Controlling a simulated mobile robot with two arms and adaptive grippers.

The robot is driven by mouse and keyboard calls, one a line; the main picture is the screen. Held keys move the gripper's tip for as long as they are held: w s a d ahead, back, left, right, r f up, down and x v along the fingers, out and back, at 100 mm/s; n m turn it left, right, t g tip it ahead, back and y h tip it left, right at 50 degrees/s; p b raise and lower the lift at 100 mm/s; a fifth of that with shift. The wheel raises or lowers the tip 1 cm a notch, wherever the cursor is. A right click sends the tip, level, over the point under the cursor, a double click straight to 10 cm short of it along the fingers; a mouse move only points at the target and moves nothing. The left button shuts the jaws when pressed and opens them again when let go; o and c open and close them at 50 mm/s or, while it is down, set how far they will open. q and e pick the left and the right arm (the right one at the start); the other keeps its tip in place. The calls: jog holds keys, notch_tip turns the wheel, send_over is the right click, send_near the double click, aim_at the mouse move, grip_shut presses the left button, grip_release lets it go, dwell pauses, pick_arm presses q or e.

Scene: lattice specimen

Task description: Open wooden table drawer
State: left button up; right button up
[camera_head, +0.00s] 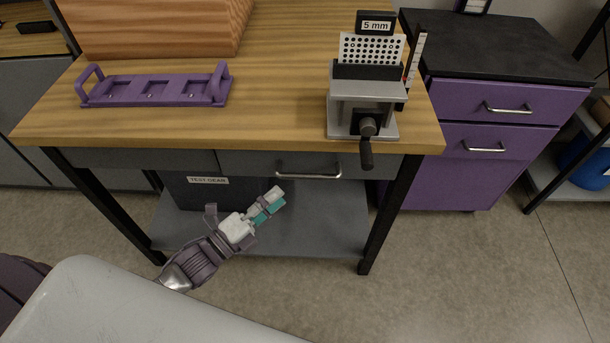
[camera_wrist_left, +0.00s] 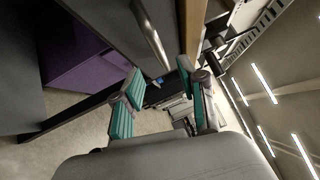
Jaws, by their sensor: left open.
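The wooden table (camera_head: 270,115) has a grey drawer (camera_head: 250,162) under the right part of its front edge. The drawer has a silver bar handle (camera_head: 308,174) and looks shut. My left gripper (camera_head: 274,203) is in front of the table, below and to the left of the handle, and apart from it in the head view. In the left wrist view the gripper (camera_wrist_left: 158,95) is open with teal fingertip pads, nothing between them, and the handle (camera_wrist_left: 150,38) shows beyond and above the fingers. My right gripper is not in view.
On the tabletop are a purple rack (camera_head: 155,90), a wooden block (camera_head: 160,25) and a grey device with a crank (camera_head: 367,100). A dark box labelled TEST GEAR (camera_head: 205,192) stands on the lower shelf (camera_head: 310,220). A purple cabinet (camera_head: 500,125) stands right.

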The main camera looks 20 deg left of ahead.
aim_at(304, 174)
pick_arm(q)
jog(key=x, duration=0.9)
jog(key=shift+f, duration=0.1)
grip_shut()
